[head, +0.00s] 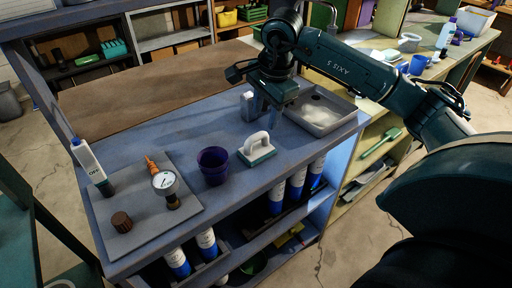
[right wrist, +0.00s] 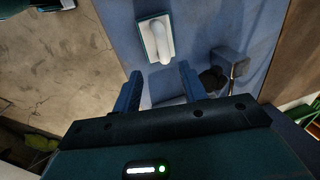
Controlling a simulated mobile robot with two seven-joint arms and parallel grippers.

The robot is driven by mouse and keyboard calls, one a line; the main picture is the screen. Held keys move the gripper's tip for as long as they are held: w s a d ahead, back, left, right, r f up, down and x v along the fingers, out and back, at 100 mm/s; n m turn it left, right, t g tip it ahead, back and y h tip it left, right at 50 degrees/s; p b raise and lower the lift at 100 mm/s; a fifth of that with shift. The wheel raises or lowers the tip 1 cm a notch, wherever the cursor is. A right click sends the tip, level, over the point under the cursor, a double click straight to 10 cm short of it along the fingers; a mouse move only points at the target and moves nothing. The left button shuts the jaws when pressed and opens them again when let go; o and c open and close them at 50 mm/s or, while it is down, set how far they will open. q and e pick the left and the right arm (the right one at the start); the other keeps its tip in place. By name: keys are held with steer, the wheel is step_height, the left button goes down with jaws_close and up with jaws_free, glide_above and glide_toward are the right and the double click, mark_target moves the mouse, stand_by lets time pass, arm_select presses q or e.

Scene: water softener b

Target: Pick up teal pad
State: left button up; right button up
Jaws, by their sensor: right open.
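The teal pad (head: 257,155), a teal scrubbing block with a white handle on top, rests on the blue-grey bench top. It also shows in the right wrist view (right wrist: 157,39), just beyond the fingertips. My right gripper (head: 265,108) hangs above the bench, behind the pad in the head view. Its two fingers (right wrist: 160,72) are apart with nothing between them, and the pad lies clear of them. My left gripper is not in view.
A purple cup (head: 213,167) stands left of the pad. A grey tray (head: 345,122) lies to its right, and a small grey block (head: 248,103) stands behind.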

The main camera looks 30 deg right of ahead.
mark_target(258, 134)
steer(key=f, duration=0.3)
steer(key=w+f+p, duration=0.1)
steer(key=f, duration=0.2)
steer(key=w+f, duration=0.1)
steer(key=f, duration=0.2)
steer(key=shift+w+a+f+p, duration=0.15)
steer(key=shift+w+a+p, duration=0.1)
steer(key=shift+p, duration=0.1)
jaws_close()
